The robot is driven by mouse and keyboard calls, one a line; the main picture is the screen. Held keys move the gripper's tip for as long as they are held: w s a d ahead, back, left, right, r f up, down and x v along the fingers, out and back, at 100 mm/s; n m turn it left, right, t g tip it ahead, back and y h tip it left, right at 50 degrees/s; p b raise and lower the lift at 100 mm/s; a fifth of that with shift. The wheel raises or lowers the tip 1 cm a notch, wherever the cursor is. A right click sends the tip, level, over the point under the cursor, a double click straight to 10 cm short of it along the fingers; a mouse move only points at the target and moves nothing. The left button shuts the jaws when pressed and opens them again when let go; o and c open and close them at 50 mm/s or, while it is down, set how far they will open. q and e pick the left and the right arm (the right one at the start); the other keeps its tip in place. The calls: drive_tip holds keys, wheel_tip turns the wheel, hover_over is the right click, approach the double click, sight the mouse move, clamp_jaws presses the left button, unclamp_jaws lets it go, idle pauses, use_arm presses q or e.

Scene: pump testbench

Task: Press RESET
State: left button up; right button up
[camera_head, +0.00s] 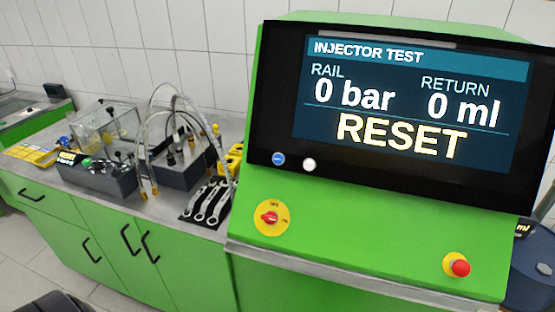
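The green test bench carries a black panel with a screen (412,100). The screen reads INJECTOR TEST, RAIL 0 bar, RETURN 0 ml, and RESET in large yellowish letters. Below the screen's left side are a small blue button (278,159) and a white button (309,165); I cannot read any label on them. A red rotary switch on a yellow plate (269,217) sits on the green front. A red mushroom button (459,267) with a yellow base sits at the lower right. Neither of my grippers is in view.
A steel-topped counter (165,207) with green drawers stands left of the bench. It holds a grey block with hoses (183,165), wrenches on a dark mat (209,203), a clear box (103,125) and a yellow item (32,154). A dark blue drum (530,275) stands at the right edge.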

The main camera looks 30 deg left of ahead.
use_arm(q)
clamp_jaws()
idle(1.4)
